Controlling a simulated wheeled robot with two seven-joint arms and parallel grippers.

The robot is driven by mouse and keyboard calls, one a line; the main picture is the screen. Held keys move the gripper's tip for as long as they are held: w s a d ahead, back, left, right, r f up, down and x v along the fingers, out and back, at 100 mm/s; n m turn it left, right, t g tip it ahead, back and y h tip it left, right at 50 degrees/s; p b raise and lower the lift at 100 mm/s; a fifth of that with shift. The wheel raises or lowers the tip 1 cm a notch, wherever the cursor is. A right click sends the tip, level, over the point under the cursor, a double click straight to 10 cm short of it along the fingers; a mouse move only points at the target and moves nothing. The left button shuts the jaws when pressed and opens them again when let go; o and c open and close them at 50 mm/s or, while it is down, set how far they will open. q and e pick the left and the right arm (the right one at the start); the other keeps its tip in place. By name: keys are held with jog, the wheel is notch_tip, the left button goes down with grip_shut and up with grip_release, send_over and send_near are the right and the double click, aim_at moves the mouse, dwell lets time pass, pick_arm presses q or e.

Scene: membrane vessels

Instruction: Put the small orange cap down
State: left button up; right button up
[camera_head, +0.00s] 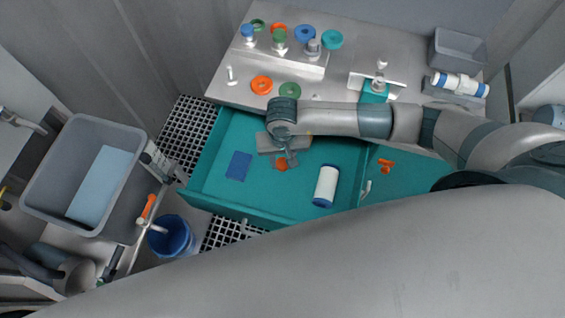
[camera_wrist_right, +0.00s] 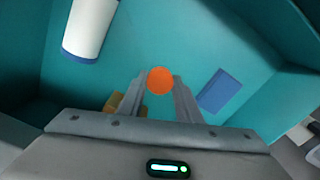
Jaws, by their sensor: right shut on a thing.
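The small orange cap (camera_wrist_right: 160,80) is between the fingertips of my right gripper (camera_wrist_right: 161,92), which is shut on it. In the head view the cap (camera_head: 282,163) shows just below my right gripper (camera_head: 284,158), over the open teal drawer (camera_head: 215,198). I cannot tell how far the cap is above the drawer floor. My left gripper is not in view.
A blue pad (camera_head: 238,166) and a white cylinder with blue ends (camera_head: 326,186) lie in the drawer, on either side of my gripper. A yellowish block (camera_wrist_right: 113,103) is partly hidden behind a finger. Orange pieces (camera_head: 385,165) lie to the right.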

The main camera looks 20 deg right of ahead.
aim_at(283, 163)
jog(key=shift+s+f+p, duration=0.15)
jog(key=shift+f+p, duration=0.3)
jog(key=shift+f, duration=0.95)
jog(key=shift+f+b, duration=0.3)
jog(key=shift+b, duration=0.05)
jog(key=shift+f+b, duration=0.3)
jog(key=shift+b, duration=0.1)
jog(key=o, duration=1.1)
